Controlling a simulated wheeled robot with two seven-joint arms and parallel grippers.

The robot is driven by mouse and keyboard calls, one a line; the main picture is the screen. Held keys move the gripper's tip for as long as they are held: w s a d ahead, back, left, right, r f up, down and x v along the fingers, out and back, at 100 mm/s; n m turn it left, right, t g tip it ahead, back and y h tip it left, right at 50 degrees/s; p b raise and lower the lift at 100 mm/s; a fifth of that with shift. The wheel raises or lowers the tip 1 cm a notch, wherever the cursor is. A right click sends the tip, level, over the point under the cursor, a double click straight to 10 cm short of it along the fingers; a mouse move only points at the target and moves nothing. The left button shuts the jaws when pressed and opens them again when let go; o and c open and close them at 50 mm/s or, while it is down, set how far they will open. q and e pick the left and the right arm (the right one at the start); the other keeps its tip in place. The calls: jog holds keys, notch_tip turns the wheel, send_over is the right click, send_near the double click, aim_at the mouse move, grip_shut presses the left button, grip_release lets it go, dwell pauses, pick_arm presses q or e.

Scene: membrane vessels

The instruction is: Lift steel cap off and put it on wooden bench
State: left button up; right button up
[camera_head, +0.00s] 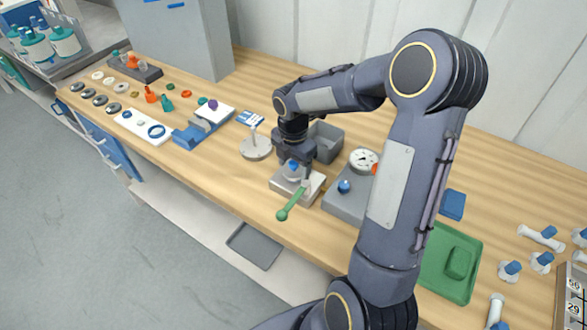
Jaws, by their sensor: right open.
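My right gripper (295,163) is open and points down over a small pale grey block (312,190) near the front edge of the wooden bench (215,175). A small blue part (292,166) shows between its fingers, above a pale round piece on the block. A steel cap cannot be made out clearly there; the fingers and wrist hide much of that spot. I cannot tell whether the fingers touch anything. My left gripper is not in view.
A round stand with a post (256,148) is just left, a grey bin (325,142) behind, and a gauge unit (364,160) to the right. A green tray (476,255) is farther right. Bare bench shows left of the block.

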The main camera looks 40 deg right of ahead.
jog(key=c, duration=0.9)
jog(key=shift+o, duration=0.2)
jog(key=shift+r, duration=0.15)
